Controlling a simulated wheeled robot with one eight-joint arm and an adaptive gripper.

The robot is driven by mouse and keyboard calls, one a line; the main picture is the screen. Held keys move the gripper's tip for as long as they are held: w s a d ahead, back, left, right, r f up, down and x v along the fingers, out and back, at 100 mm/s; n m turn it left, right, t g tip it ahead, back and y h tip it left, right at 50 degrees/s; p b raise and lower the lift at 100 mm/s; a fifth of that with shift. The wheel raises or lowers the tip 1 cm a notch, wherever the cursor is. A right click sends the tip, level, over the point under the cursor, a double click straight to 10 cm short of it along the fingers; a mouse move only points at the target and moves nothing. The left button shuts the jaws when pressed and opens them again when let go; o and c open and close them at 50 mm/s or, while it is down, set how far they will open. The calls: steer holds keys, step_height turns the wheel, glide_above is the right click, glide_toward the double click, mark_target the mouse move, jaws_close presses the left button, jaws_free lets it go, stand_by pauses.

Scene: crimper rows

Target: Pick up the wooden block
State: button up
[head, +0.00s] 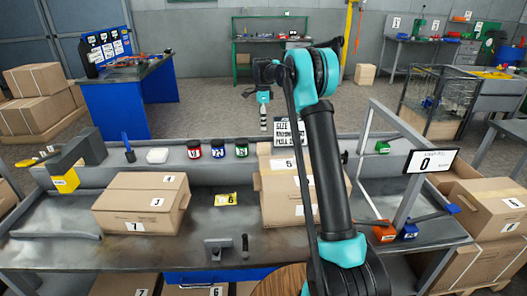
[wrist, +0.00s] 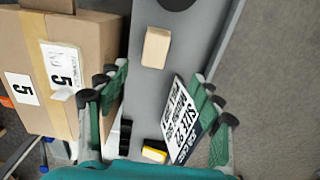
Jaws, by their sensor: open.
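The wooden block (wrist: 156,48) is a small pale tan block in the wrist view. It lies on a narrow grey ledge (wrist: 190,45), beside a cardboard box (wrist: 95,35) marked 5. I cannot make out the block in the head view. My gripper (wrist: 162,100) is open and empty, its green-sided fingers spread wide. In the picture the block is above the fingertips and not between them. In the head view my gripper (head: 263,122) hangs above the back ledge of the workbench.
The box marked 5 (head: 283,205) is close by. Red, blue and green jars (head: 218,149) stand left along the ledge. A metal frame (head: 400,150) rises at right.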

mark_target(263, 145)
step_height(263, 145, down, 9)
steer(key=shift+f, duration=0.15)
steer(key=shift+s+d+f, duration=0.1)
steer(key=shift+s+f, duration=0.1)
steer(key=shift+f, duration=1.1)
steer(key=shift+s+d+f, duration=0.1)
steer(key=shift+s+f, duration=0.1)
steer(key=shift+f, duration=1.1)
steer(key=shift+c, duration=0.3)
steer(key=c, duration=1.4)
steer(key=shift+o, duration=0.2)
step_height(263, 145, up, 20)
